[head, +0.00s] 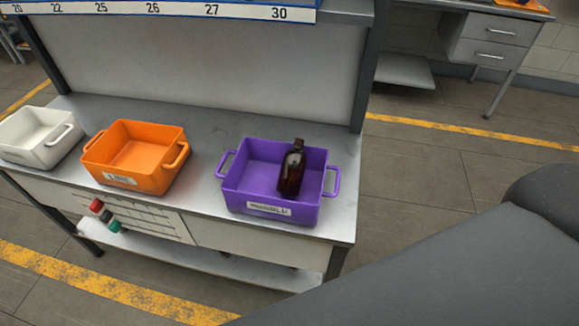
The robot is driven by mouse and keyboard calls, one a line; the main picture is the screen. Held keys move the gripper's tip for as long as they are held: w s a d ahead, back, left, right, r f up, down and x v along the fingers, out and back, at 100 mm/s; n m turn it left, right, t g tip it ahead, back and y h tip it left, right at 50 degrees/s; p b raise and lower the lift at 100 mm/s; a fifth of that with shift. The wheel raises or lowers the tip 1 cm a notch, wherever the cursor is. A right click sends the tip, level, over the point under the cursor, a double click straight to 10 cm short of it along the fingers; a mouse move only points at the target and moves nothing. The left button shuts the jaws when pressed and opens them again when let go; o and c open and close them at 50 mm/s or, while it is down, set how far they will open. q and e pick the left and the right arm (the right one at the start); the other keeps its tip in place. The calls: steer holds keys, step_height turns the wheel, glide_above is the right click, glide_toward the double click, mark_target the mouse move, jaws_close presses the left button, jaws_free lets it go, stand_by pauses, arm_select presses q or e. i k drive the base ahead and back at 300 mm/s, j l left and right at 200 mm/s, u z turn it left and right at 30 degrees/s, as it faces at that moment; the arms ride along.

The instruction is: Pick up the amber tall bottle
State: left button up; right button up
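One amber bottle (291,172), dark brown with a dark cap, stands inside the purple bin (245,196), towards its right side. It leans slightly in the picture. The bin's front wall hides none or little of the bottle's base; I cannot tell exactly. The purple bin has a handle on each side and a white label on its front. Neither of my grippers shows in the head view.
An orange bin (130,182) and a white bin (37,150) stand to the left on the grey workbench (210,145). A numbered shelf edge (190,10) overhangs the back. A desk (485,40) stands at the back right.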

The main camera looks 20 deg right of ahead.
mark_target(291, 174)
steer(key=k+z, duration=0.1)
steer(key=z, duration=0.3)
steer(key=k+z, duration=0.1)
steer(key=z, duration=0.3)
steer(key=k+z, duration=0.1)
steer(key=z, duration=0.3)
steer(key=k+z, duration=0.1)
steer(key=z, duration=0.3)
